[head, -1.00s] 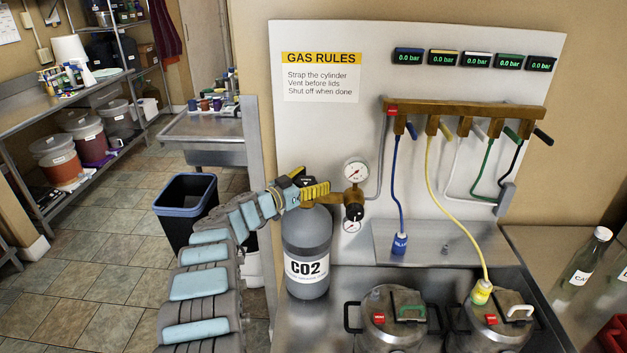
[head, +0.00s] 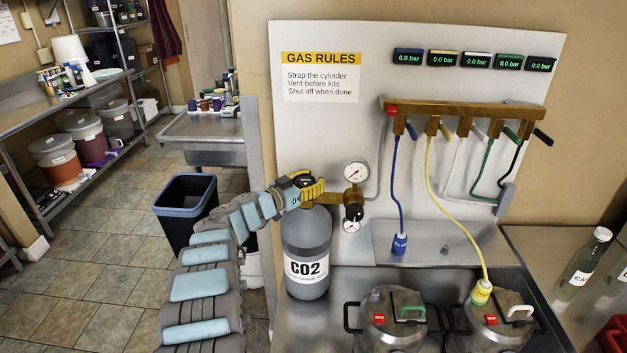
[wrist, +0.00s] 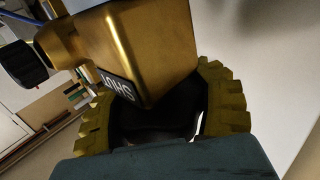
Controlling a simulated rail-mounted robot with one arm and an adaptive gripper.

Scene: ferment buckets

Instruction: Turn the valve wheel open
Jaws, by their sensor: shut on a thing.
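The valve wheel (head: 304,181) is a dark knob on top of the grey CO2 cylinder (head: 307,240), beside the brass regulator (head: 354,197) with its round gauges. My gripper (head: 309,188) has yellow fingers and is shut on the wheel from the left. In the wrist view the ridged yellow fingers (wrist: 165,118) lie on both sides of the dark wheel (wrist: 155,130).
A brass manifold (head: 465,108) with coloured hoses hangs on the white panel, under displays reading 0.0 bar. Two steel kegs (head: 393,330) stand at the lower right. A black bin (head: 186,208) stands on the floor behind my arm.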

